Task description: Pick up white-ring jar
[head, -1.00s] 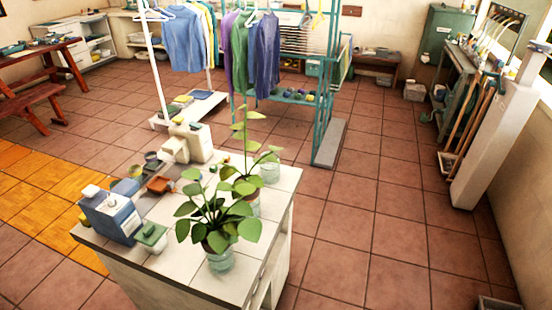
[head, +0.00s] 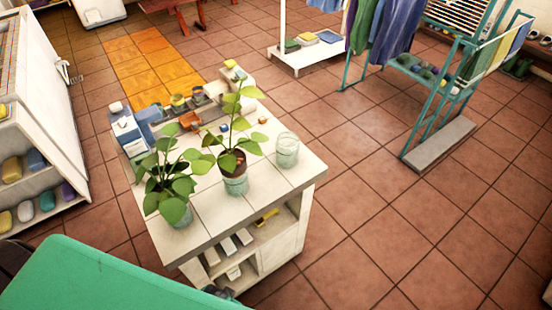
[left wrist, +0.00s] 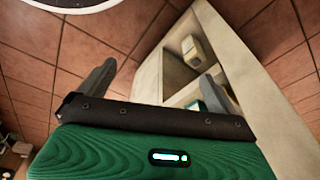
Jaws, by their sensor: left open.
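A pale, see-through jar (head: 287,150) stands upright on the right part of the white counter top (head: 290,182) in the head view. A light band shows near its rim, but the picture is too small to be sure of a white ring. My right gripper is not in view.
A soap bottle (head: 128,130) and small items stand at the counter's back left. White boxes (head: 228,245) lie on the shelf below. A white rack (head: 40,150) stands left, a teal clothes rack (head: 425,120) back right. Tiled floor right of the counter (head: 390,235) is free.

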